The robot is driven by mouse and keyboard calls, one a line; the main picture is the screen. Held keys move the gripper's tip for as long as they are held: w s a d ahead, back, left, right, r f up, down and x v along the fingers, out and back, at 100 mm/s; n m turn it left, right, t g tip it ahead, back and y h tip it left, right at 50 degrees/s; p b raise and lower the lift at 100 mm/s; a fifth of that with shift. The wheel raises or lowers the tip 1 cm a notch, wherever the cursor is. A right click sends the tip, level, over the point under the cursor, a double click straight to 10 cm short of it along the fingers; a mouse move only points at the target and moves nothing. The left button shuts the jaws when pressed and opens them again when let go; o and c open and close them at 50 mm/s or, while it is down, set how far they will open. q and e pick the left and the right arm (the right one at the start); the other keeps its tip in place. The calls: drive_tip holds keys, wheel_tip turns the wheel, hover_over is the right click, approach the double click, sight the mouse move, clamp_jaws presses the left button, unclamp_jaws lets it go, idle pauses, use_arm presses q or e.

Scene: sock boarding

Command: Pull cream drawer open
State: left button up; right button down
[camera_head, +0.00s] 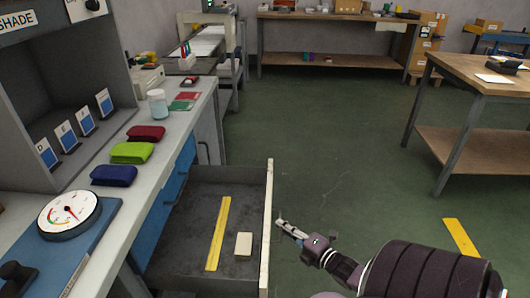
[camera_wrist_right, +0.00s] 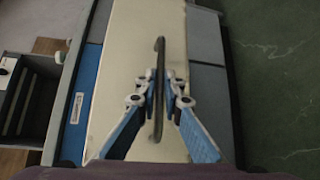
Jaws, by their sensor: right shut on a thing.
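The cream drawer (camera_head: 268,200) stands pulled out from the bench, its cream front on edge at the right and its grey tray open to view. My right gripper (camera_head: 283,224) is at the outer face of that front. In the right wrist view, its two fingers (camera_wrist_right: 158,88) are shut on the dark bar handle (camera_wrist_right: 159,58) of the cream front (camera_wrist_right: 125,55). My left gripper is not in view.
A yellow strip (camera_head: 218,235) and a cream block (camera_head: 243,245) lie inside the drawer. Blue drawer fronts (camera_head: 178,185) are beside it under the bench. A wooden table (camera_head: 480,75) stands at the right. Green floor (camera_head: 345,150) lies clear between; a yellow strip (camera_head: 460,237) is on it.

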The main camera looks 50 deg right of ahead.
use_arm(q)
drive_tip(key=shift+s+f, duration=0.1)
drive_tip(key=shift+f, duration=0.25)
use_arm(e)
drive_tip(key=shift+s+d+f, duration=0.1)
drive_tip(key=shift+s+d, duration=0.9)
drive_tip(key=shift+s, duration=0.25)
drive_tip(key=c, duration=2.1)
unclamp_jaws()
drive_tip(key=shift+w, duration=0.1)
drive_tip(key=s, duration=0.4)
drive_tip(key=s+r, duration=0.1)
drive_tip(key=s, duration=0.3)
drive_tip(key=s+a+r, duration=0.1)
drive_tip(key=s, duration=0.3)
drive_tip(key=shift+f, duration=0.1)
